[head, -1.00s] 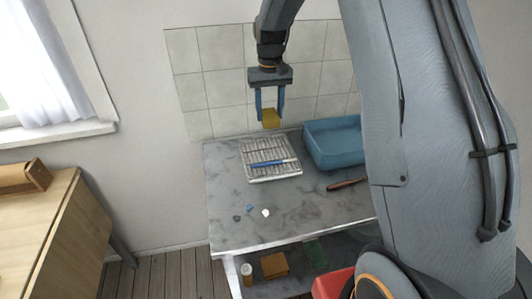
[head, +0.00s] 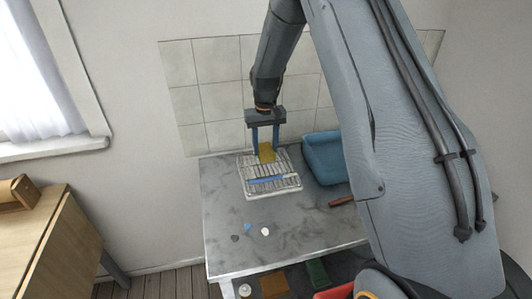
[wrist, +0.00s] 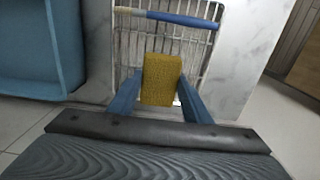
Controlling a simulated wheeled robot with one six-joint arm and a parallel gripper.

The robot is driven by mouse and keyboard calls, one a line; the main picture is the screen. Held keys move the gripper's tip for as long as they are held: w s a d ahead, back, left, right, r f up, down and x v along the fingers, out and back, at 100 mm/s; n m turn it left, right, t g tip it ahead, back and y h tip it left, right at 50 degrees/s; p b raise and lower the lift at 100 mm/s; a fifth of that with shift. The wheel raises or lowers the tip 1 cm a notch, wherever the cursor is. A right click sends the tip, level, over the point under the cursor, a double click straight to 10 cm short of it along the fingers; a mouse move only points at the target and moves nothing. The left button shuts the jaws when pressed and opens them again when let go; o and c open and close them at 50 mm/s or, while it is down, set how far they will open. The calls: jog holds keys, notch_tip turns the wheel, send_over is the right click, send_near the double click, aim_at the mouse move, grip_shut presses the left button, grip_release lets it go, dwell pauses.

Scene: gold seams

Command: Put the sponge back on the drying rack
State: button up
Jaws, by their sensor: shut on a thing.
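The yellow sponge (head: 266,153) is between the blue fingers of my gripper (head: 266,150), over the back part of the drying rack. In the wrist view the sponge (wrist: 162,80) sits upright between the fingertips of my gripper (wrist: 160,95), which is shut on it. The white wire drying rack (head: 252,190) stands on the grey marbled counter; its bars also show in the wrist view (wrist: 197,40). I cannot tell whether the sponge touches the rack. A blue-handled brush (head: 268,180) lies across the rack's front part.
A blue basin (head: 322,160) stands right of the rack, close to my gripper. A brown-handled tool (head: 342,201) lies in front of it. Small blue, dark and white pieces (head: 265,231) lie on the counter (head: 300,230). A tiled wall (head: 215,100) is behind.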

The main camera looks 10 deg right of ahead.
aim_at(265, 149)
jog(key=shift+f+p, duration=0.45)
jog(key=shift+f, duration=1.2)
jog(key=shift+f, duration=0.15)
jog(key=o, duration=1)
jog(key=shift+o, duration=0.2)
notch_tip(265, 149, up, 12)
jog(key=b, duration=0.4)
jog(key=shift+f, duration=0.1)
jog(key=s+f+t, duration=0.1)
jog(key=s, duration=2.8)
jog(key=shift+t, duration=0.3)
